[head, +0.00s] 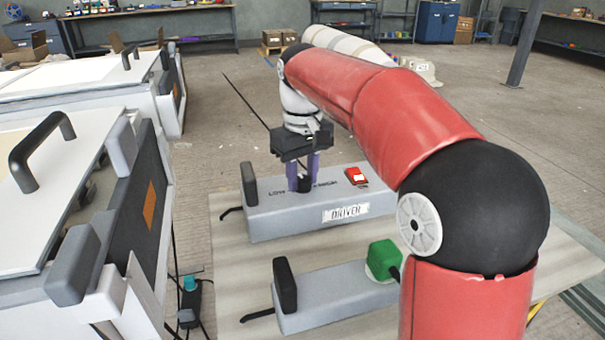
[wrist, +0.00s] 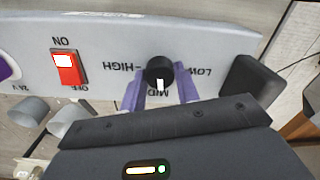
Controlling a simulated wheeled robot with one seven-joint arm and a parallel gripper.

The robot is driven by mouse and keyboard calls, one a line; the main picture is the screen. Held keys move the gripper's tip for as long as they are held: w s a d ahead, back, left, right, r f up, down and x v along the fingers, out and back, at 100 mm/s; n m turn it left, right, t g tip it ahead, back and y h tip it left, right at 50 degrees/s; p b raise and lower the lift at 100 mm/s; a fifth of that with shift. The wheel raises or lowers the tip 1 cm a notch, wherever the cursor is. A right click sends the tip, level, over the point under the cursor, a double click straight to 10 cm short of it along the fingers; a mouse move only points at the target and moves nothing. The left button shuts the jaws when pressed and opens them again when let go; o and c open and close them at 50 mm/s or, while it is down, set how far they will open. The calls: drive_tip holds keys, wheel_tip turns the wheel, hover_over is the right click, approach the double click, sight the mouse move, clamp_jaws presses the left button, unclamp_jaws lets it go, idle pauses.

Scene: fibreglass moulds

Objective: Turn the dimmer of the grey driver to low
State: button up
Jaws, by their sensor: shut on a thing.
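The grey driver (head: 270,215) lies on the bench in the head view, with a "DRIVER" label on its front. Its top face fills the upper part of the wrist view (wrist: 200,35). The black dimmer knob (wrist: 158,68) sits between the LOW and HIGH marks, and its white pointer faces the MID mark. The knob also shows in the head view (head: 305,184). My gripper (head: 303,183) comes down from above, its purple fingers shut on either side of the knob; they show in the wrist view (wrist: 160,84) too.
A red ON/OFF switch (wrist: 67,68) is on the same driver, beside the HIGH mark. A second grey box (head: 335,297) with a green part (head: 382,260) lies nearer on the bench (head: 235,285). White moulds with black handles (head: 40,140) stand at left.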

drive_tip(key=n, duration=0.4)
drive_tip(key=shift+n, duration=0.3)
drive_tip(key=n, duration=0.3)
drive_tip(key=shift+n, duration=0.3)
drive_tip(key=n, duration=0.4)
drive_tip(key=shift+n, duration=2.1)
drive_tip(key=o, duration=1)
drive_tip(key=shift+c, duration=0.2)
